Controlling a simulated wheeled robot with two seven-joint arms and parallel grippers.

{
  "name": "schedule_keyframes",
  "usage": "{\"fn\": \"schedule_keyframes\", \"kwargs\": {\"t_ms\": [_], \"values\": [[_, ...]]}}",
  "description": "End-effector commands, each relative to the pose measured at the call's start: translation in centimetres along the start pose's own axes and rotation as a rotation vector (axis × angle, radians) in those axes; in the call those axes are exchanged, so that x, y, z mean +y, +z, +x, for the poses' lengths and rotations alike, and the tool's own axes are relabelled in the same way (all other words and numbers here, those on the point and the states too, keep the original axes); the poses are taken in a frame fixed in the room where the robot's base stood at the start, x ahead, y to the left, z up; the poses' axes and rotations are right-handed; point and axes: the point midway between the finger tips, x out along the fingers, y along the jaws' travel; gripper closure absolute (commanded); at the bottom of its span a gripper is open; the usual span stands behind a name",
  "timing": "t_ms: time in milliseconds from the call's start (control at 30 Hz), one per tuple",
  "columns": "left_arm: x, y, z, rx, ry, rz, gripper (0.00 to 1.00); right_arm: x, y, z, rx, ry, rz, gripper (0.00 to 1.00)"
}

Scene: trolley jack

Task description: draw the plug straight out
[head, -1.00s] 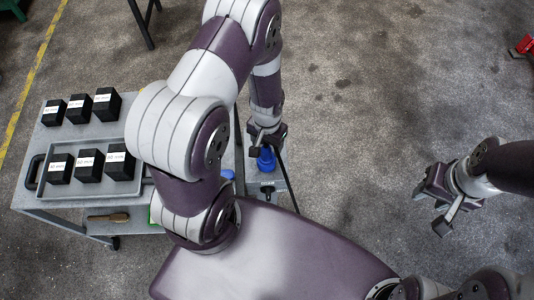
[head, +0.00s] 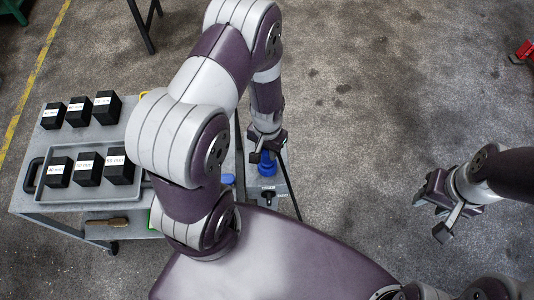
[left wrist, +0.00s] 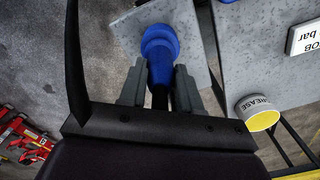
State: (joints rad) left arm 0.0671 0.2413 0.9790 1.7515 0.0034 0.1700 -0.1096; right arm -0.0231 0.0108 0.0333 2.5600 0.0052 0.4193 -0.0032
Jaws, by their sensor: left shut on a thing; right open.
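The blue plug (head: 267,163) is at the end of my left arm, over a small grey plate (head: 284,178) on the right of the trolley. My left gripper (head: 266,141) is above it. In the left wrist view the plug (left wrist: 160,48) has its wide blue end away from me, against the grey plate (left wrist: 122,30) behind it. The left gripper's fingers (left wrist: 160,88) are shut on its narrower near end. I cannot tell how deep the plug sits. My right gripper (head: 437,208) is open and empty over bare floor at the right.
The grey trolley (head: 42,196) carries a tray (head: 138,163) and several black labelled blocks (head: 88,169). In the left wrist view a grease tin (left wrist: 257,112) stands near the plate, and red equipment (left wrist: 22,138) is at lower left.

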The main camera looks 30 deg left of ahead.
Motion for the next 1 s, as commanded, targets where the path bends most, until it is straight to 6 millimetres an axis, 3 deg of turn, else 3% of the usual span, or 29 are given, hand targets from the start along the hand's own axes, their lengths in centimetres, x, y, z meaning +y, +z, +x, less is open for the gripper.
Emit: {"fn": "schedule_keyframes", "kwargs": {"t_ms": [500, 867, 1000], "values": [[0.0, 0.0, -4.0, 0.001, 0.0, 0.0, 1.0, 0.0, -0.4, -3.6, 0.0, 0.0, 0.0, 0.57], [0.0, 0.0, -4.1, 0.001, 0.0, 0.0, 1.0, 0.0, -0.4, -3.7, 0.0, 0.0, 0.0, 0.57], [0.0, 0.0, -5.2, 0.001, 0.0, 0.0, 1.0, 0.0, -0.6, -4.7, 0.0, 0.0, 0.0, 0.57]]}}
